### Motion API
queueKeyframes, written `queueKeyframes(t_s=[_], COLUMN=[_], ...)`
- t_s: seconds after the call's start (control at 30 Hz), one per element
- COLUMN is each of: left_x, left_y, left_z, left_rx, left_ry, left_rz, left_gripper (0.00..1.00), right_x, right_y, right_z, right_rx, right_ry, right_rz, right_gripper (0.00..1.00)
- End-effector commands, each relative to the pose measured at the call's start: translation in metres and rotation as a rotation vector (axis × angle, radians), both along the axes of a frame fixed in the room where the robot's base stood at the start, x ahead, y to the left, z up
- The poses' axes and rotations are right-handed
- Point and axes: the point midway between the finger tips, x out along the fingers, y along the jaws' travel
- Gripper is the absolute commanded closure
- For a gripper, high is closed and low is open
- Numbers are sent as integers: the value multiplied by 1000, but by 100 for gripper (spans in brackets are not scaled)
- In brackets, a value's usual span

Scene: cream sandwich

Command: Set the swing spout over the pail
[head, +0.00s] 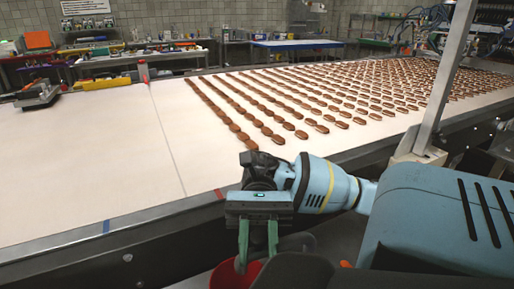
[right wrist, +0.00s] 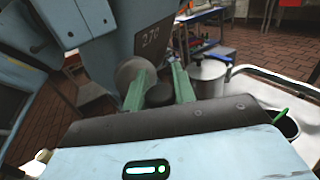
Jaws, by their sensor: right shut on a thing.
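My right gripper (head: 258,244) reaches down past the near edge of the conveyor, its green fingers pointing downward. In the right wrist view its fingers (right wrist: 159,88) are closed around a dark grey rounded part (right wrist: 158,96), which looks like the swing spout. Most of it is hidden by the gripper, so its outlet cannot be seen. A red pail (head: 234,276) shows at the bottom of the head view, just below the fingers and partly covered by my arm. I cannot tell whether the spout is over the pail. My left gripper is not in view.
A white conveyor (head: 90,170) carries rows of brown biscuits (head: 340,90); its metal rail is close behind my gripper. In the right wrist view, a blue-grey housing marked 270 (right wrist: 150,35) stands close, with a lidded metal pot (right wrist: 209,76) and a white-topped surface (right wrist: 262,92) to the right.

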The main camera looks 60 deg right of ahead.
Motion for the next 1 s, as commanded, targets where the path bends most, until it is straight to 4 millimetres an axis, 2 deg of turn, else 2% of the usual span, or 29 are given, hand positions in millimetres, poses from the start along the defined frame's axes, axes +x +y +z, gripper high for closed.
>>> queueKeyframes(t_s=[0.07, 0.1, 0.23, 0.63, 1.0], left_x=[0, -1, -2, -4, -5], left_y=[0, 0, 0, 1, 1], left_z=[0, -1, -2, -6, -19], left_rx=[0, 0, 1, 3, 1], left_ry=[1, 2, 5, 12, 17], left_rz=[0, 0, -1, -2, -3], left_gripper=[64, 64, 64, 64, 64], right_x=[0, 0, 0, 5, 32], right_y=[0, 0, 0, -6, -54], right_z=[2, 2, 1, 0, -1], right_rx=[4, 4, 4, 2, 3], right_ry=[0, 0, 0, 1, 1], right_rz=[-1, -1, -1, -3, -5], right_gripper=[100, 71, 54, 53, 53])
